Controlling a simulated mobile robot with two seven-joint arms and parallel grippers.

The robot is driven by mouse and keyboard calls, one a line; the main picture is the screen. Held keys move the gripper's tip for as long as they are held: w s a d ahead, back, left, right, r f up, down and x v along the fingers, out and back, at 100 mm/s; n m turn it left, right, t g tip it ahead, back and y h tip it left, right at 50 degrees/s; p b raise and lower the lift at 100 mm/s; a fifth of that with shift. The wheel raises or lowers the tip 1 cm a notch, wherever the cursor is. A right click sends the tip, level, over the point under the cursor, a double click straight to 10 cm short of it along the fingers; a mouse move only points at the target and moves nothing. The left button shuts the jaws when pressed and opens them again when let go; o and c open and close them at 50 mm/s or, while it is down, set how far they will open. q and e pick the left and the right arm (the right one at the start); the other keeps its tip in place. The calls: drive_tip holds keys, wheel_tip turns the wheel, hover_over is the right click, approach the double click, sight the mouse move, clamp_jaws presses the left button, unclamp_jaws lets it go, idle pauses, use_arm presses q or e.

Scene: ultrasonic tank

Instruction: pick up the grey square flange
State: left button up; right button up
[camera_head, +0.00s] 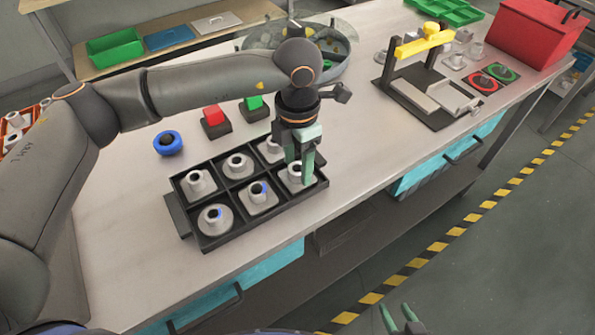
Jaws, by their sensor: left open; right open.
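A black tray (184,203) with compartments holds several grey flanges. The flange (294,182) in its front right compartment has a squarish grey base and is partly hidden by my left gripper. My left gripper (300,176) points down over that flange, fingers open and close about its neck; I cannot tell whether they touch it. Another grey square flange (262,203) with a blue mark sits in the front middle compartment. A round flange (215,225) is in the front left one. My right gripper (402,322) is open and empty at the bottom edge, away from the table.
Behind the tray are a blue ring (168,143), a red button block (214,118) and a green one (254,105). A round tank (335,70) stands at the back. A yellow-topped fixture (425,42) and a red box (535,32) are at the right. The tabletop right of the tray is clear.

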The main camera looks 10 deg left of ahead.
use_arm(q)
drive_tip(key=shift+f, duration=0.4)
drive_tip(key=shift+c, duration=0.2)
clamp_jaws()
